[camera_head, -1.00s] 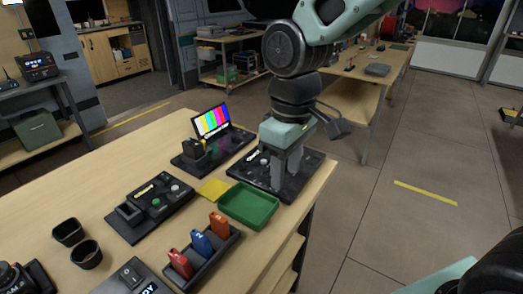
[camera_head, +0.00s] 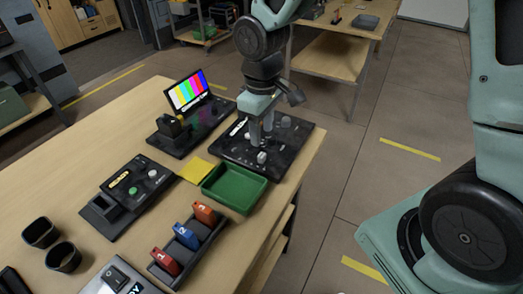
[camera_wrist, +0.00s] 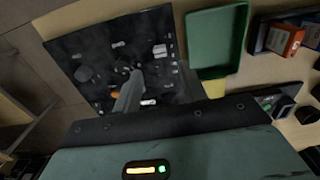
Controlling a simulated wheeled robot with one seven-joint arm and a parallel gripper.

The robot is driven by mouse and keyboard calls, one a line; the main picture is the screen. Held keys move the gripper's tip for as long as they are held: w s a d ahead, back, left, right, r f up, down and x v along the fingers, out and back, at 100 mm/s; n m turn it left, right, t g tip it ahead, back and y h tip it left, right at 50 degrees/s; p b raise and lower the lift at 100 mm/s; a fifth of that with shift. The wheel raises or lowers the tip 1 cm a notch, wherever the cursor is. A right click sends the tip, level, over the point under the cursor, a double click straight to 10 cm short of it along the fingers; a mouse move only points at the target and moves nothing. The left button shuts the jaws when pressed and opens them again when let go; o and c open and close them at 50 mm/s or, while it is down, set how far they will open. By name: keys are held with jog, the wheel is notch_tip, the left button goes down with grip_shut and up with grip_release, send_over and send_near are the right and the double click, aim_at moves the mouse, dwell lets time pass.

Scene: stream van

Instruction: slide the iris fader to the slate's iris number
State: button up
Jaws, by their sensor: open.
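A black control panel (camera_head: 292,146) lies at the table's far right corner, with a pale knob (camera_head: 262,157), a round knob (camera_head: 285,121) and a white label strip (camera_head: 238,126). The panel also shows in the wrist view (camera_wrist: 85,50). My gripper (camera_head: 260,140) points down over the middle of the panel, fingers apart, behind the pale knob. In the wrist view my gripper (camera_wrist: 157,92) has a small orange mark and a white mark near its fingers. I cannot tell which control is the iris fader, or whether the fingers touch it. No readable iris number shows.
A green tray (camera_head: 234,207) and a yellow card (camera_head: 194,171) sit near the panel. A colour-bar screen (camera_head: 187,91) stands behind left. A rack (camera_head: 208,241) holds red, blue and orange blocks. Another black control box (camera_head: 125,207) and two dark cups (camera_head: 41,232) are left.

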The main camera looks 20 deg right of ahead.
aim_at(262, 155)
notch_tip(262, 155, down, 8)
jog(key=shift+r, duration=0.1)
dwell(0.4)
